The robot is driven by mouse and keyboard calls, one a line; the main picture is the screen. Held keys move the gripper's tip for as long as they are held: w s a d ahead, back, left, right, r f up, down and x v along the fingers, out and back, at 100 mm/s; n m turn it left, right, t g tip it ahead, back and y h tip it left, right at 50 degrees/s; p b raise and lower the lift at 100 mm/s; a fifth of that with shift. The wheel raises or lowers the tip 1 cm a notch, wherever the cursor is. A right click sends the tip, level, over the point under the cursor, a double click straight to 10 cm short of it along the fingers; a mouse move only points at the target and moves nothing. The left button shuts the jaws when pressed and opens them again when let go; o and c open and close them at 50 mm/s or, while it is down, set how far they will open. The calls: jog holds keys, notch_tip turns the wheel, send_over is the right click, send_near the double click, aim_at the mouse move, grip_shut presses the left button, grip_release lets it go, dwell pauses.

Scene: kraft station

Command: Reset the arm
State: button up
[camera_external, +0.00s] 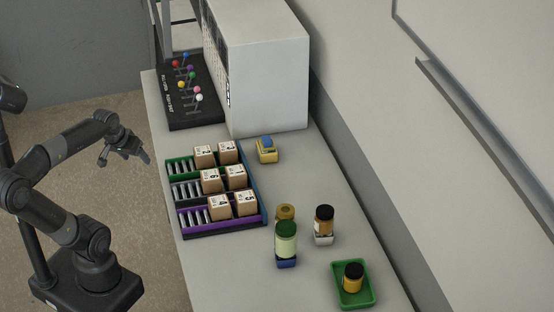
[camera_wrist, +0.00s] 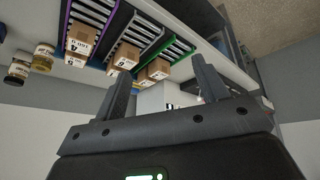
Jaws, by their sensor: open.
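My gripper (camera_external: 126,152) hangs at the end of my bent arm, left of the table, beyond its edge and apart from everything on it. It is open and empty. In the wrist view my gripper (camera_wrist: 165,85) shows its two dark fingers spread apart, with nothing between them. The wrist view is upside down, with the table (camera_wrist: 190,20) along the top.
A rack (camera_external: 187,216) with rollers holds several numbered boxes. A black board (camera_external: 180,112) with coloured knobs stands beside a white cabinet (camera_external: 268,80). Jars, including a green-lidded one (camera_external: 286,243), a green tray (camera_external: 368,299) and a yellow block (camera_external: 266,155) stand nearby.

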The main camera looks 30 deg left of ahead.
jog(key=shift+s+a+f+m, duration=0.1)
jog(key=shift+s+f+m, duration=0.35)
jog(key=shift+s, duration=0.15)
jog(key=shift+s+a+f+m, duration=0.1)
jog(key=shift+s+f+m, duration=0.3)
jog(key=shift+s, duration=0.2)
dwell(0.5)
